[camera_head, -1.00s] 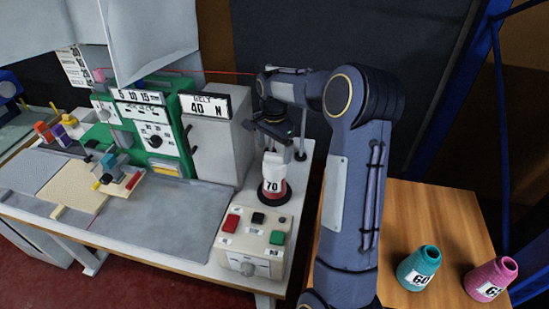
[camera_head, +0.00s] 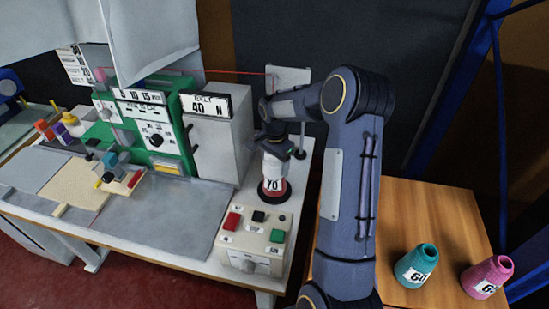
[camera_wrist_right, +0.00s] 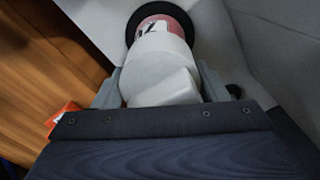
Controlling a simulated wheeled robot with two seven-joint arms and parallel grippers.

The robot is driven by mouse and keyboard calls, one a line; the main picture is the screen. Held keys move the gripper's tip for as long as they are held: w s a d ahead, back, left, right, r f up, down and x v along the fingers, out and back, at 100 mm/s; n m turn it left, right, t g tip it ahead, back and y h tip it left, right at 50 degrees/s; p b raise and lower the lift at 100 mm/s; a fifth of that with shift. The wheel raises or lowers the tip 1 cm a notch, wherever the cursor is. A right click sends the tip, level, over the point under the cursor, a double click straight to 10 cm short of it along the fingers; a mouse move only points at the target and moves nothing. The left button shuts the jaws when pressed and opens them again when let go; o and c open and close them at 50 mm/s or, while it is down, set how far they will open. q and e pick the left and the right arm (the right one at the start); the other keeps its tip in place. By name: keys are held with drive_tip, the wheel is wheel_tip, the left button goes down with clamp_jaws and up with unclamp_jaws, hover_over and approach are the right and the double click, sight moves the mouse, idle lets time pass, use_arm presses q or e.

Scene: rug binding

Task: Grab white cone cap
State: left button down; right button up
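The white cone cap (camera_head: 274,167) sits on top of a red cone labelled 70 (camera_head: 275,196), which stands upright on a dark round base at the right end of the white machine table. In the right wrist view the cap (camera_wrist_right: 158,62) lies between the two grey fingers of my right gripper (camera_wrist_right: 160,88). The fingers are apart, one on each side of the cap, with little room beside it. I cannot tell whether they touch it. In the head view my right gripper (camera_head: 277,150) is over the cap's upper part. My left gripper is not in view.
A control box (camera_head: 252,243) with red, black and green buttons stands in front of the cone. A grey BELT box (camera_head: 221,135) is behind it to the left. A teal cone (camera_head: 416,265) and a pink cone (camera_head: 487,277) stand on the wooden table (camera_head: 430,215) at right.

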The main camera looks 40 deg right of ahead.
drive_tip(key=shift+c, duration=1)
drive_tip(key=shift+r, duration=0.1)
